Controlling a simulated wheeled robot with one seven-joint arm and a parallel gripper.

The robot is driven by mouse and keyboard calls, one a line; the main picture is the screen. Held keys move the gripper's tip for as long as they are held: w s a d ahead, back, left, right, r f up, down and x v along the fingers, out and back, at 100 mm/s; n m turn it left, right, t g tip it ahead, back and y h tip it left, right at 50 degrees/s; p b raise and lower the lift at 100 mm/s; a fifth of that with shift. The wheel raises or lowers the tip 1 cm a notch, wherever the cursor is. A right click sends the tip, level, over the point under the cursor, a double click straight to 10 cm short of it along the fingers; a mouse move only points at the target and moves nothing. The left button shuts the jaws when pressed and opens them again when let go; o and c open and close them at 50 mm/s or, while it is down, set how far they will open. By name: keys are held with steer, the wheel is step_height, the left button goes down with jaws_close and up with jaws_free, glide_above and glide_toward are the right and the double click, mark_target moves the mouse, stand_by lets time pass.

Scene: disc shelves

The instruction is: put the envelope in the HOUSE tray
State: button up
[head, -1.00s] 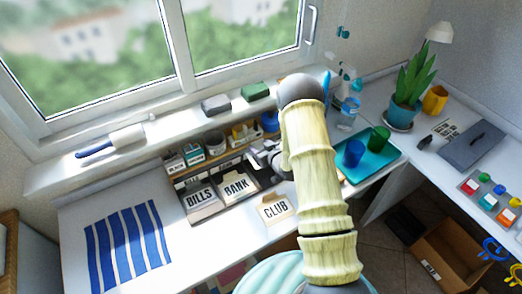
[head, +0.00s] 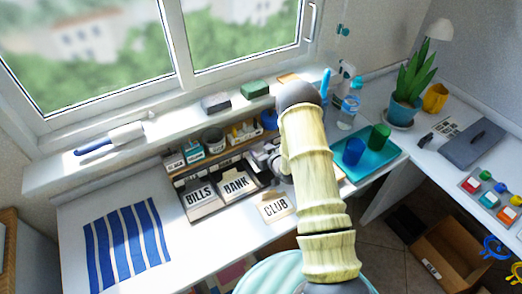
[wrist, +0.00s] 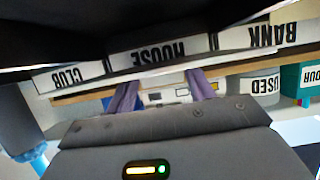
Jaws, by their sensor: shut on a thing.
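In the wrist view, the HOUSE label (wrist: 160,52) reads upside down, between the CLUB label (wrist: 68,77) and the BANK label (wrist: 272,35). My gripper (wrist: 164,96) shows two purple fingers set apart, shut on a flat white piece with small grey and yellow-edged marks; it appears to be the envelope (wrist: 168,95). Most of it is hidden.
A wooden shelf with cups and boxes, including a grey cup (head: 213,140), runs behind the trays. A teal tray (head: 378,170) with cups lies right. A striped cloth (head: 127,240) lies left.

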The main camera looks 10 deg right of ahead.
steer(key=o, duration=0.9)
steer(key=shift+f, duration=0.3)
steer(key=shift+o, duration=0.2)
steer(key=shift+s+a, duration=0.1)
steer(key=shift+a, duration=0.15)
steer(key=shift+r, duration=0.15)
steer(key=shift+a+r+p, duration=0.1)
steer(key=shift+r+p, duration=0.55)
steer(key=shift+p, duration=0.15)
steer(key=b+v, duration=0.2)
steer(key=v, duration=1)
steer(key=shift+d, duration=0.3)
steer(key=shift+w, duration=0.2)
